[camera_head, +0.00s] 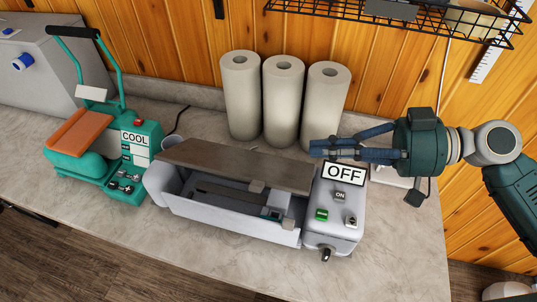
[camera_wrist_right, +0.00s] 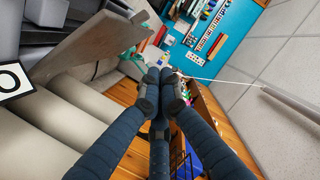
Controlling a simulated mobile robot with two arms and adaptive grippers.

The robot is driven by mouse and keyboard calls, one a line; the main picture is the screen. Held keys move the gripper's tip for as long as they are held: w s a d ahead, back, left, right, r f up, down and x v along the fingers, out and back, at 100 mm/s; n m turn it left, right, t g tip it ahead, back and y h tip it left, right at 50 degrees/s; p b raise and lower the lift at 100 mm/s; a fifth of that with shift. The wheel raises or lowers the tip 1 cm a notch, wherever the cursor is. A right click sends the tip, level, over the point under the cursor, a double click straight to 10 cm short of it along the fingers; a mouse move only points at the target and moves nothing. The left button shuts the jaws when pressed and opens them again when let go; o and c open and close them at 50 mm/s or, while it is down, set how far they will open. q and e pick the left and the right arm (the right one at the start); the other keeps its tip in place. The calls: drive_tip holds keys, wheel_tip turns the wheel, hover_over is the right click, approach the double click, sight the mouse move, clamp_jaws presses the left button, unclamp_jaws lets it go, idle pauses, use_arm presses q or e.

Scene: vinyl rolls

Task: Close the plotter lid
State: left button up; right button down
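The grey plotter (camera_head: 235,215) stands on the counter. Its dark brown lid (camera_head: 240,160) is raised at the rear, and the open bed below shows. The plotter's right end has an OFF sign (camera_head: 344,172), an ON label and a green button (camera_head: 321,215). My right gripper (camera_head: 314,148) comes in from the right, its fingers drawn together and empty, by the lid's right end behind the OFF sign. In the right wrist view the gripper (camera_wrist_right: 160,90) has its fingertips together, with the lid (camera_wrist_right: 90,45) at upper left; contact cannot be told. My left gripper is out of view.
Three pale vinyl rolls (camera_head: 283,100) stand upright behind the plotter, close to my right gripper. A teal press (camera_head: 110,145) with a COOL sign stands to the left. A black wire shelf (camera_head: 400,22) hangs above. The counter front (camera_head: 150,235) is clear.

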drive_tip(key=a+p, duration=0.1)
drive_tip(key=a, duration=0.2)
drive_tip(key=p, duration=0.4)
hover_over(269, 185)
drive_tip(key=w, duration=0.2)
drive_tip(key=shift+w+d+f, duration=0.2)
drive_tip(key=shift+f, duration=0.4)
drive_tip(key=s+f, duration=0.1)
drive_tip(key=s+f+p, duration=0.1)
drive_tip(key=f, duration=0.1)
drive_tip(key=shift+s+a+f, duration=0.15)
drive_tip(key=shift+s+f, duration=0.05)
drive_tip(key=shift+f, duration=0.1)
drive_tip(key=shift+w+f, duration=0.1)
drive_tip(key=shift+f, duration=0.1)
drive_tip(key=shift+f, duration=0.1)
